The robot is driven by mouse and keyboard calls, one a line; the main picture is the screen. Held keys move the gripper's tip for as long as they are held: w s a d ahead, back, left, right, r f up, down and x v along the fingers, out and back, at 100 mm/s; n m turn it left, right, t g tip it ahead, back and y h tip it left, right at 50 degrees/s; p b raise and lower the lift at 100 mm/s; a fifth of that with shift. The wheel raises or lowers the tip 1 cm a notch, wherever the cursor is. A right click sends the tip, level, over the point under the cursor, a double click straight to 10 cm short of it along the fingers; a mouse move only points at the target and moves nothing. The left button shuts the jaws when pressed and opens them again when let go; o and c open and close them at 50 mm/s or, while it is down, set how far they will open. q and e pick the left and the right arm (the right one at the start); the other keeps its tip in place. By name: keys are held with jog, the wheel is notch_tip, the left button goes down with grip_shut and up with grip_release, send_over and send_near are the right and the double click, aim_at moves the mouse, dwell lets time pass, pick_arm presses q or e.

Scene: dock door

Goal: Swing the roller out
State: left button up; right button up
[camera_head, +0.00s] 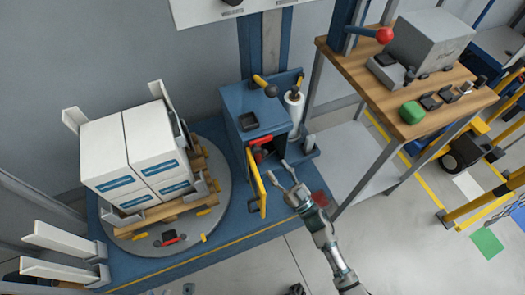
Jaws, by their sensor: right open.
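A blue wrapping-machine carriage (252,98) stands right of the turntable. A white film roll (294,104) stands upright at its right side. A yellow bar (256,184) projects from the front of the carriage toward me, with a red part (262,143) behind its upper end. I cannot tell for sure which of these is the roller. My right gripper (279,173) is open and empty, its fingers pointing up and left, just right of the yellow bar. It appears apart from the bar. My left gripper is not clearly visible.
White boxes (127,141) on a pallet stand on the round grey turntable (222,190) at left. A wooden bench (362,82) with a grey box (428,40) and a green item (412,112) stands at right. Grey floor (395,255) is clear at lower right.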

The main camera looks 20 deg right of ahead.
aim_at(265, 155)
jog(key=b+x, duration=0.1)
jog(key=x, duration=0.6)
jog(key=shift+w+a+r, duration=0.15)
jog(key=shift+w+a, duration=0.1)
jog(key=shift+w, duration=0.05)
jog(key=shift+d, duration=0.1)
jog(key=shift+d, duration=0.1)
jog(key=shift+c, duration=1.4)
grip_shut()
